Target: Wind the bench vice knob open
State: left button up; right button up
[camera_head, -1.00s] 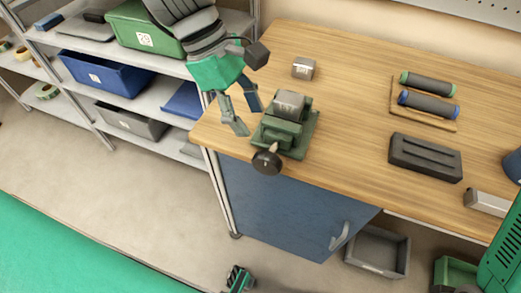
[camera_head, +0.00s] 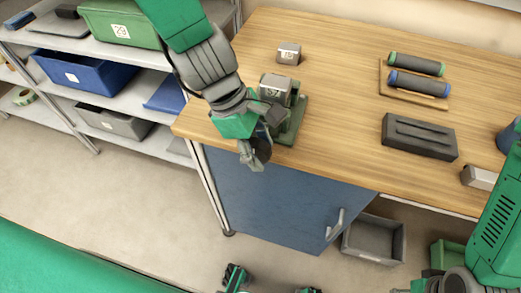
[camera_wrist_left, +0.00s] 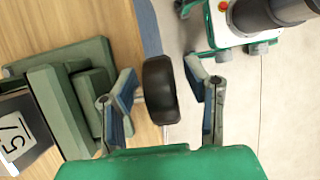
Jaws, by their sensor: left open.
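The green bench vice (camera_head: 289,124) sits at the front left corner of the wooden bench and holds a grey metal block (camera_head: 275,88) with a number label. Its round black knob (camera_head: 263,149) is at the front and partly hidden by my left gripper (camera_head: 252,152). In the left wrist view the knob (camera_wrist_left: 160,89) stands between the two spread fingers of my left gripper (camera_wrist_left: 164,92). Gaps show on both sides of the knob, so the fingers look apart from it. The vice body (camera_wrist_left: 70,97) shows at the left there.
A small metal block (camera_head: 289,53) stands behind the vice. A rack with rollers (camera_head: 418,64) and a dark slotted block (camera_head: 419,137) lie to the right. Shelves with bins (camera_head: 87,78) are at the left. A grey crate (camera_head: 374,239) is on the floor.

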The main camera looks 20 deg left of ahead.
pick_arm(q)
grip_shut()
jog(key=shift+h, duration=0.6)
grip_release()
